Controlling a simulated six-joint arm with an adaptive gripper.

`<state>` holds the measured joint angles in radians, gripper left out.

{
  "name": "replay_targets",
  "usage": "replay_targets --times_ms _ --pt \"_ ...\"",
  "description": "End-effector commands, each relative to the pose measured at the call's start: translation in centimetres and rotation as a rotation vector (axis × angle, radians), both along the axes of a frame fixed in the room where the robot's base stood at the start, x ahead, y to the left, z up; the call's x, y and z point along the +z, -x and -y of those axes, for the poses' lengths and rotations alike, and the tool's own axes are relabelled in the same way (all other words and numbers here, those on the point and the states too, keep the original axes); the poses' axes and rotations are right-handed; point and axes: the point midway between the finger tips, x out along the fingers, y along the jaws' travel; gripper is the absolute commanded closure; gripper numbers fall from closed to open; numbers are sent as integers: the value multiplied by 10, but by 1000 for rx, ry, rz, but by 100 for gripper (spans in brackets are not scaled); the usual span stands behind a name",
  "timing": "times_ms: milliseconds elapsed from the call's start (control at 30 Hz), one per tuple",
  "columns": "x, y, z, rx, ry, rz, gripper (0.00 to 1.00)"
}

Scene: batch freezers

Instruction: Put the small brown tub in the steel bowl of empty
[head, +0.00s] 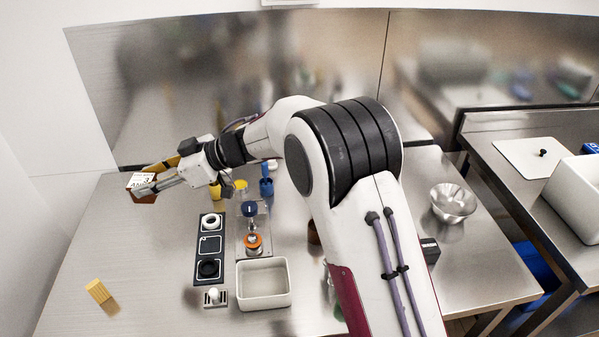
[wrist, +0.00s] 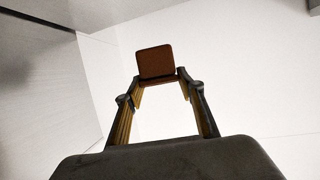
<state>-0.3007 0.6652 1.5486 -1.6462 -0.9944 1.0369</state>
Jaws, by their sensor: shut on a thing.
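My gripper (head: 158,182) is at the far left of the head view, raised above the bench. It is shut on the small brown tub (head: 143,196), which has a white label with dark print on its upper side. In the wrist view the tub (wrist: 155,62) shows as a brown square between the fingertips (wrist: 161,82). The steel bowl (head: 453,203) stands at the right of the head view, on the far side of my arm from the tub. Its visible inside looks empty.
A dark panel (head: 209,246), an upright device with an orange ring (head: 253,242) and a cream bin (head: 263,284) stand mid-bench. A yellow block (head: 98,291) lies front left. My arm hides part of the bench. A gap separates the right bench (head: 500,190).

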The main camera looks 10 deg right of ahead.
Motion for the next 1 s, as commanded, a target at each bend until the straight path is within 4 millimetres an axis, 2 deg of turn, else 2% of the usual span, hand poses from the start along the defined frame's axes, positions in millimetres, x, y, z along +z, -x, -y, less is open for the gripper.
replay_targets --times_ms 200,500,700,1000 --pt "2 -40 63 -128 -6 4 85" --pt "3 -83 156 -306 -9 7 85" --pt "4 -104 221 -427 -11 7 85" --pt "4 -123 322 -604 -11 10 85"
